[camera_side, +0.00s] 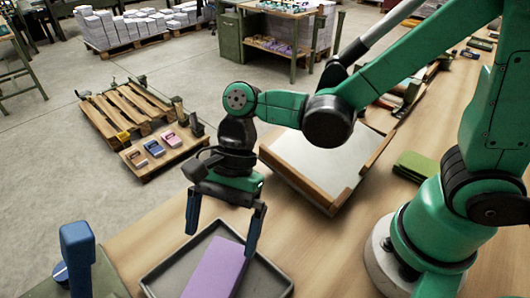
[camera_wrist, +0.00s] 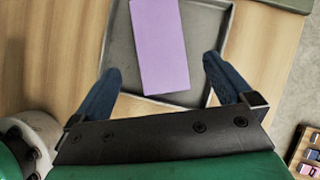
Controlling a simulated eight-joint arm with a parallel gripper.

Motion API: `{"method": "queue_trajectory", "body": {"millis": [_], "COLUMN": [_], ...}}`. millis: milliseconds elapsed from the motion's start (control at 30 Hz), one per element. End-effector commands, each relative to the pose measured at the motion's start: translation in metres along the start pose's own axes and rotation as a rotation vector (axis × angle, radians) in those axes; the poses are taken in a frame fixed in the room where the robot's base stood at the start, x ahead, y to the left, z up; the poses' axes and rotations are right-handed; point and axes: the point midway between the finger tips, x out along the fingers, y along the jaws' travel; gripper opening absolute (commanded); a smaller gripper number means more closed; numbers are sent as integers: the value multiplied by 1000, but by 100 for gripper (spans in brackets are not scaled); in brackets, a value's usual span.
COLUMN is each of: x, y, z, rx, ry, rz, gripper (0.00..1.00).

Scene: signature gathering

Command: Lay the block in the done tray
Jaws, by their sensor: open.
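The block is purple, long and flat-faced. In the side view the purple block (camera_side: 215,272) lies within a shallow dark grey tray (camera_side: 165,268) at the bottom of the picture; no label on the tray shows. In the wrist view the block (camera_wrist: 160,45) lies lengthwise inside the tray (camera_wrist: 212,40), its near end close to the near rim. My gripper (camera_side: 222,240) is above the block's far end, fingers pointing down and spread wide. In the wrist view my gripper (camera_wrist: 162,68) has one finger on each side of the block, apart from it, with nothing held.
A wood-framed tray with a pale surface (camera_side: 310,160) stands behind my gripper. A green item (camera_side: 416,166) lies near my base. A blue upright device (camera_side: 78,245) stands at the left edge. A pallet (camera_side: 140,118) with small coloured items is on the floor beyond.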

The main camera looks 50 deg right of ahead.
Motion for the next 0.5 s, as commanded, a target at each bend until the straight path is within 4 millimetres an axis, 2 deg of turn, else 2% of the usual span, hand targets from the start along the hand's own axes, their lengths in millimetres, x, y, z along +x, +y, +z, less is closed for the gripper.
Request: {"method": "queue_trajectory", "body": {"millis": [100, 367, 500], "x": [-19, -41, -61], "y": [0, 0, 1], "z": [0, -2, -23], "rx": [2, -19, -206], "ry": [0, 11, 127], "rz": [0, -13, -121], "gripper": [100, 100, 100]}}
